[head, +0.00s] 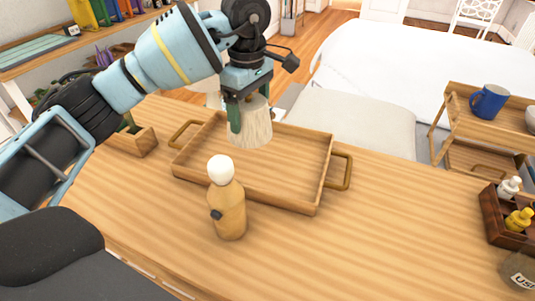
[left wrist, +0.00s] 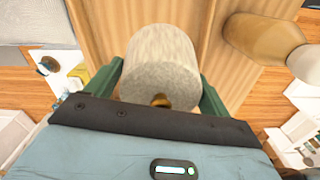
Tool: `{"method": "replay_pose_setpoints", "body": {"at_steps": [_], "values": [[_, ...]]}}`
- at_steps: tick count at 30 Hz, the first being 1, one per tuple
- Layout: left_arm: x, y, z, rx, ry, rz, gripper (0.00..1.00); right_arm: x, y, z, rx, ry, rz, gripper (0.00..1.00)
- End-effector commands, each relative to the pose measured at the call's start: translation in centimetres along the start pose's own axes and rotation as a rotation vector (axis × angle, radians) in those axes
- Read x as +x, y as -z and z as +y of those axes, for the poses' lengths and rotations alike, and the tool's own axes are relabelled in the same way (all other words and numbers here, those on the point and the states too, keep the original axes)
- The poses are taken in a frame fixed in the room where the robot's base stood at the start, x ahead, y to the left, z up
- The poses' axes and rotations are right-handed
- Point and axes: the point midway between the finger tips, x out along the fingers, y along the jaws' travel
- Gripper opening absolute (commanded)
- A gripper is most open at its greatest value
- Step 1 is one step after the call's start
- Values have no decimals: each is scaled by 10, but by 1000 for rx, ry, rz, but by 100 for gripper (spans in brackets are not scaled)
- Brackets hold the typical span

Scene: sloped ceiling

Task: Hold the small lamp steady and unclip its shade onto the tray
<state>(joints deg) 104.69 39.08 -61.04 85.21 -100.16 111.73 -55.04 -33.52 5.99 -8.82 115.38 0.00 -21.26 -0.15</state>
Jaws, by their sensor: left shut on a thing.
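The small lamp (head: 229,213) stands upright on the wooden table, a tan bottle-shaped body with a bare white bulb (head: 221,169) on top and a dark knob on its side. It also shows at the right of the left wrist view (left wrist: 262,38). My left gripper (head: 248,106) is shut on the pale, fibrous shade (head: 251,128), which also fills the middle of the left wrist view (left wrist: 163,60). The shade is off the lamp and hangs over the far part of the wooden tray (head: 325,170); its exact height is unclear. My right gripper is not in view.
The tray is otherwise empty, with a handle at each end. A small wooden box (head: 133,141) sits left of it. A dark caddy with bottles (head: 497,219) and a jar (head: 519,271) stand at the right edge. The table (head: 390,235) right of the tray is clear.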

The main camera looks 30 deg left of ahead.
Motion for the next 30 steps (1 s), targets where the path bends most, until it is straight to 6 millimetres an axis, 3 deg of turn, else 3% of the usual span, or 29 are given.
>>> {"method": "replay_pose_setpoints", "body": {"at_steps": [8, 19, 30], "values": [[6, 0, -1, 0, -6, 1, 54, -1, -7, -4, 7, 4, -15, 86], [60, 0, -1, 1, -4, 0, 54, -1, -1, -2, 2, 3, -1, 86], [75, 0, -1, 0, -4, 1, 54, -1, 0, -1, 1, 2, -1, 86]]}}
